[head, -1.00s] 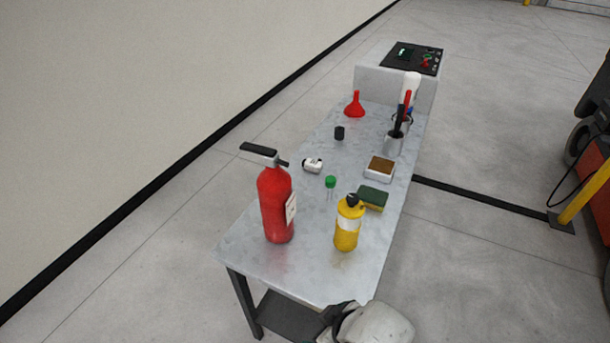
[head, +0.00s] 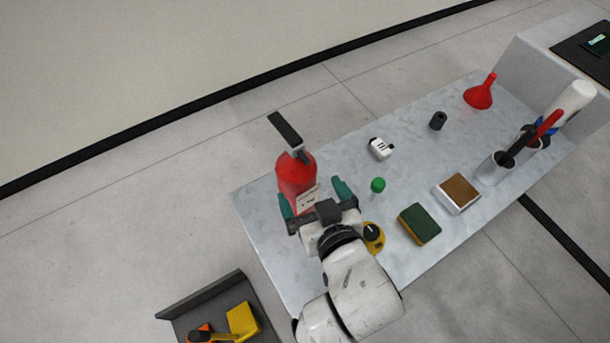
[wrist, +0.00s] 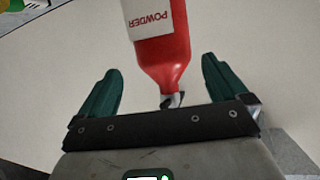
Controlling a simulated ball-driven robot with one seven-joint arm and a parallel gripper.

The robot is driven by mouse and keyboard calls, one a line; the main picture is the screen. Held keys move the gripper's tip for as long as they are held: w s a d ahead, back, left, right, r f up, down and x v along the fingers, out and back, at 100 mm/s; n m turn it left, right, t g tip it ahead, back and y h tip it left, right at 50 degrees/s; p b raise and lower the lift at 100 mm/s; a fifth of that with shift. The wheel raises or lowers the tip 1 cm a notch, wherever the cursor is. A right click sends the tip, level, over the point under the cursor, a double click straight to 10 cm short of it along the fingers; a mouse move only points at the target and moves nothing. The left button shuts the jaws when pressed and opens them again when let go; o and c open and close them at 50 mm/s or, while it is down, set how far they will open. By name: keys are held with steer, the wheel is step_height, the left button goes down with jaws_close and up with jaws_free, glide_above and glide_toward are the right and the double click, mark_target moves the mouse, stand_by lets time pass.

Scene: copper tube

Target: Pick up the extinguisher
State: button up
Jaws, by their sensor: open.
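The red extinguisher (head: 296,178) with a black top handle stands upright at the table's near left end. In the wrist view the extinguisher (wrist: 160,45) appears upside down, its "POWDER" label at the top and its neck toward the gripper's palm. My gripper (head: 314,199) is open, its teal fingers to either side of the extinguisher's body in the picture. In the wrist view the gripper (wrist: 162,70) also shows a gap between each finger and the red body. How deep the body sits between the fingers is hard to tell. The extinguisher's base is hidden.
A green-capped item (head: 378,185), white object (head: 381,149), sponge (head: 420,224) and brown-topped block (head: 457,192) lie to the right. A dark tray (head: 205,307) with yellow items is lower left.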

mark_target(298, 175)
steer(key=shift+x, duration=1)
steer(key=shift+p+x, duration=0.5)
steer(key=shift+x, duration=2.3)
steer(key=shift+a, duration=0.15)
steer(key=shift+s, duration=0.1)
steer(key=shift+c, duration=0.4)
steer(key=c, duration=1.6)
steer(key=shift+r, duration=0.3)
steer(key=shift+c, duration=0.5)
steer(key=shift+r, duration=0.1)
